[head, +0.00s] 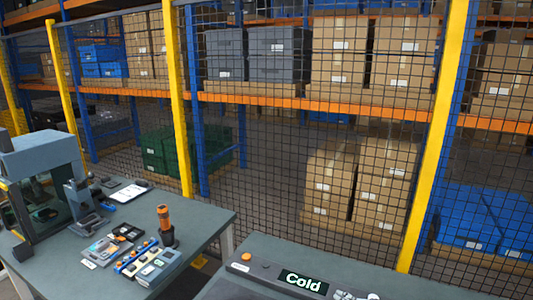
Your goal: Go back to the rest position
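Neither of my grippers shows in the head view, and no arm of mine can be made out. I cannot see what either gripper holds. A grey workbench (205,222) stands at the lower left. A dark grey unit with a "Cold" display (303,282) and an orange button (246,257) is at the bottom centre, cut off by the picture's lower edge.
A grey machine (40,160) with a dark window stands on the bench's left. Small devices (110,248), an orange-and-black tool (164,225) and a clipboard (130,192) lie around it. A mesh fence with yellow posts (177,100) separates the bench from the racks of boxes.

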